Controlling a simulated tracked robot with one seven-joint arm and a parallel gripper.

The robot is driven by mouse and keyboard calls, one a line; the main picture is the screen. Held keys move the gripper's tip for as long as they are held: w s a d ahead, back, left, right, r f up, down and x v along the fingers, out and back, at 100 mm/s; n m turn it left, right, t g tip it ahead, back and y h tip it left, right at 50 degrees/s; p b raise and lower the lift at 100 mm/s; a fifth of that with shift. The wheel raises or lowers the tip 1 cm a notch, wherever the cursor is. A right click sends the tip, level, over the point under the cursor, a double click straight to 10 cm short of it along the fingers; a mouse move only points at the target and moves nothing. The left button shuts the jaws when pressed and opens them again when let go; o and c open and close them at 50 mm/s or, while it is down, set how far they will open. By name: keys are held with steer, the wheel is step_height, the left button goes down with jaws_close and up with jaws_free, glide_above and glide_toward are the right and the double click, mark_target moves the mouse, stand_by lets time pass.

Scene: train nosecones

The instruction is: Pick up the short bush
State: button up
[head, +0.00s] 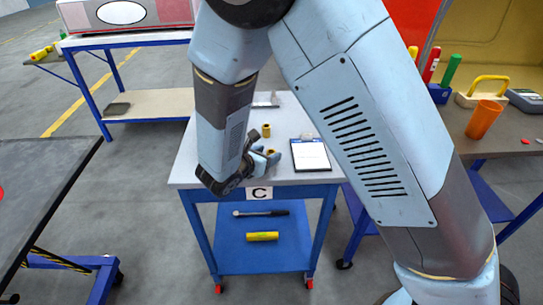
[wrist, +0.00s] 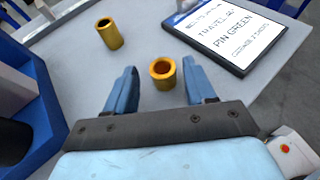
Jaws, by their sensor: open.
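The short bush (wrist: 162,73) is a yellow-brown hollow ring standing upright on the grey cart top. In the wrist view it appears between my gripper's (wrist: 160,82) two blue fingers, with a gap on each side. My gripper is open and empty. A taller bush (wrist: 110,33) of the same colour stands farther off to the left. In the head view my gripper (head: 262,160) is low over the cart top, and the short bush (head: 271,153) shows partly beside its fingers. The taller bush (head: 266,130) stands just behind. I cannot tell the exact fingertip height.
A clipboard with a printed sheet (wrist: 225,36) lies to the right of the bushes. A blue bin (wrist: 30,110) stands close on the left in the wrist view. The cart (head: 262,192), marked C, has a yellow cylinder (head: 262,236) and a dark-handled tool (head: 262,212) on its lower shelf.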

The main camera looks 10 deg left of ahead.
steer(key=shift+x, duration=1.1)
steer(key=shift+c, duration=0.2)
steer(key=c, duration=0.9)
